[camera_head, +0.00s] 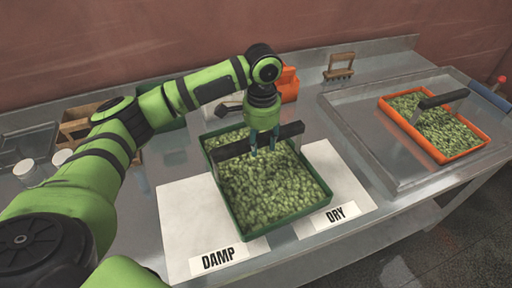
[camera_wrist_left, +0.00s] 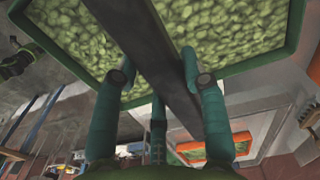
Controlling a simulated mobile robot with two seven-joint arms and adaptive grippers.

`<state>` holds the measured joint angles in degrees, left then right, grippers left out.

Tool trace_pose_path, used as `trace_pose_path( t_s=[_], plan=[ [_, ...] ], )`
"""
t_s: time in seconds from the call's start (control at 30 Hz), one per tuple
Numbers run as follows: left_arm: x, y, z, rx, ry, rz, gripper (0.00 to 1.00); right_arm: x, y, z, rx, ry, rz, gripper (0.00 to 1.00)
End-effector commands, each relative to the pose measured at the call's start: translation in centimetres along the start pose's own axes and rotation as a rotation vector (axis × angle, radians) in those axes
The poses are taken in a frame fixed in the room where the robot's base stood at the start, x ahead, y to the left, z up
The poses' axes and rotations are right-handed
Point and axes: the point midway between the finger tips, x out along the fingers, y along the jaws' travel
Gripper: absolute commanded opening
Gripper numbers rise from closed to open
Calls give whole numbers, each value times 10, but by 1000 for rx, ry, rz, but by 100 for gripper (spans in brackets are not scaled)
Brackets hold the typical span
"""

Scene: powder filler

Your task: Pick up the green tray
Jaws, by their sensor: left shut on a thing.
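The green tray (camera_head: 234,211) is full of pale green pellets, with a dark bar handle (camera_head: 291,130) across its top. In the head view it sits over the white board marked DAMP and DRY; I cannot tell whether it touches the board. My left gripper (camera_head: 263,145) comes down from above and is shut on the dark handle near its middle. In the left wrist view, the teal fingers (camera_wrist_left: 158,85) lie on both sides of the dark handle (camera_wrist_left: 150,50), with the tray rim (camera_wrist_left: 258,65) beyond. My right gripper is not in view.
An orange tray (camera_head: 468,151) of similar pellets with a dark handle stands on the metal surface at right. The white board (camera_head: 180,215) has labels DAMP and DRY. An orange object (camera_head: 289,84), a wooden-handled tool (camera_head: 339,66) and white cups (camera_head: 29,173) stand around.

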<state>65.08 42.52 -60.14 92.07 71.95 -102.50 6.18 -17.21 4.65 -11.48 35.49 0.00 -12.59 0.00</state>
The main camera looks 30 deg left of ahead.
Motion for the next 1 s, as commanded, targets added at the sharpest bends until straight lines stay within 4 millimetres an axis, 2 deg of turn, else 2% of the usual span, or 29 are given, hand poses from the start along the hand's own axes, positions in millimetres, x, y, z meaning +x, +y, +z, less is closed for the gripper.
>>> trace_pose_path(
  t_s=[0.53, 0.8, 1.0],
  plan=[
    [-48, 24, -78, 1, 6, -1, 0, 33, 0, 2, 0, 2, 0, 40],
    [-62, 30, -96, 0, 4, -1, 0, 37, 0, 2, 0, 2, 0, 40],
    [-75, 31, -99, 0, 3, -1, 0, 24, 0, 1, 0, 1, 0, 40]
  ],
)
